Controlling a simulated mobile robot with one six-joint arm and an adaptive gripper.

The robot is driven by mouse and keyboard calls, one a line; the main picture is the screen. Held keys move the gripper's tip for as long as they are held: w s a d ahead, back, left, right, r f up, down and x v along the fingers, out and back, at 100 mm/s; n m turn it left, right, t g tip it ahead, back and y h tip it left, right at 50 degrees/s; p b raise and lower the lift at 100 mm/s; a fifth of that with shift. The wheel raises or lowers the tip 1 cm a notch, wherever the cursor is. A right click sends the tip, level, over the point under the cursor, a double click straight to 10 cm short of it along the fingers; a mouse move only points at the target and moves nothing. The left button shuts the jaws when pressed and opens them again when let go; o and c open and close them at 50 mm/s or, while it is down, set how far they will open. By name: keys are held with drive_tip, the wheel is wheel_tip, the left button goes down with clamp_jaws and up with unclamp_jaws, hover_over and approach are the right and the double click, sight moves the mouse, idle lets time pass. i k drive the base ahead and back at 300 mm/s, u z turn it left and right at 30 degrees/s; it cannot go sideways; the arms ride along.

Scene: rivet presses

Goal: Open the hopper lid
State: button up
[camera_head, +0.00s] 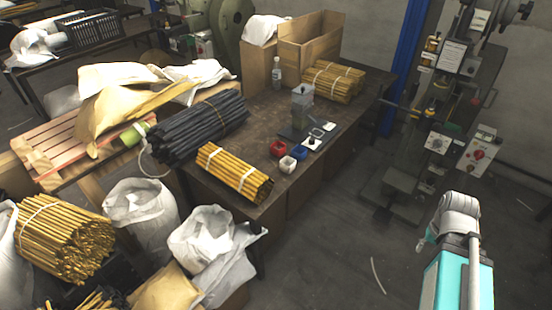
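A rivet press (440,110) stands at the right, a tall dark grey machine with a white label plate, rods and knobs. Its upper part runs out of the top of the picture. I cannot make out for certain which part is the hopper lid, or whether it is open or shut. My gripper is not visible.
The dark table (345,125) carries rod bundles (235,172), red, white and blue cups, a bottle (277,78) and a cardboard box (310,42). Control boxes (479,151) stick out from the press. White sacks (140,215) stand at the lower left. The floor between table and press is mostly clear.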

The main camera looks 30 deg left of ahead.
sight(304, 89)
drive_tip(key=u, duration=1.1)
